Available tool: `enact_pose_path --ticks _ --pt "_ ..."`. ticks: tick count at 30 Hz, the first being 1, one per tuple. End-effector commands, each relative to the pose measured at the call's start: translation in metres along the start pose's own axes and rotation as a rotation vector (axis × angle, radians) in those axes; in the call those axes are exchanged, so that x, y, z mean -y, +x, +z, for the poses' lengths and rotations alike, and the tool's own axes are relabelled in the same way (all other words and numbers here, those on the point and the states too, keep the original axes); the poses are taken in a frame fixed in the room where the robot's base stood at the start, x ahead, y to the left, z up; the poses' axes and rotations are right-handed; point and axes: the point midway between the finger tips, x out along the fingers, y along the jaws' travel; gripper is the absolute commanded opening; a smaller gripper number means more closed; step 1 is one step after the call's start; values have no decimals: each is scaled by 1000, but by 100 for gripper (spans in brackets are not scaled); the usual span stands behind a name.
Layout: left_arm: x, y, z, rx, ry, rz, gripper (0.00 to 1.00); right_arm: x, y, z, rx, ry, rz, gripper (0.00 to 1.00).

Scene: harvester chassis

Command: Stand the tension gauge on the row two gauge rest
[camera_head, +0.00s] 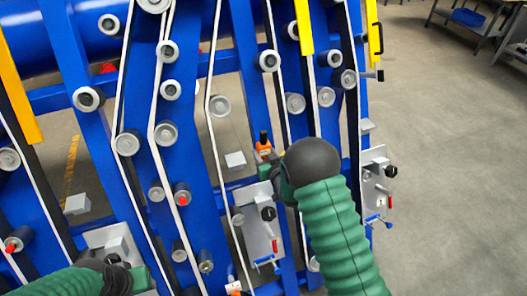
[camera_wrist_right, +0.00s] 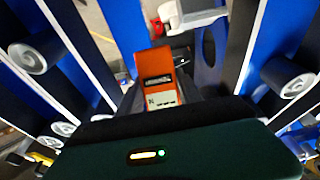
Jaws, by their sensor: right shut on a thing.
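The tension gauge (camera_head: 264,149) is orange with a black top and stands roughly upright in my right gripper (camera_head: 270,168), in front of the blue frame. The gauge also shows in the right wrist view (camera_wrist_right: 158,78), its dark display and light lower face towards the camera. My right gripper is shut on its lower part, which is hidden. A small pale grey block (camera_head: 235,160), which looks like a gauge rest, is just left of the gauge and apart from it. Similar blocks show at far left (camera_head: 77,204) and right (camera_head: 367,125). My left gripper (camera_head: 128,276) is low at left, fingers unclear.
Blue uprights carry grey rollers (camera_head: 220,105) and white belts (camera_head: 213,130) close around the gauge. Grey plates with black knobs (camera_head: 262,235) stand below my right gripper and at right (camera_head: 375,190). An orange item (camera_head: 234,287) shows at the bottom.

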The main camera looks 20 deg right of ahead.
Motion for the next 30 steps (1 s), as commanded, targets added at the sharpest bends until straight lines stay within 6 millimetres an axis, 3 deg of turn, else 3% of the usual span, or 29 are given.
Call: enact_pose_path --ticks 9,30 --pt "0 4 1 0 0 0 36 3 -2 0 -5 -1 -1 0" --pt "0 38 9 0 0 0 36 72 64 -19 -7 -2 -1 0"
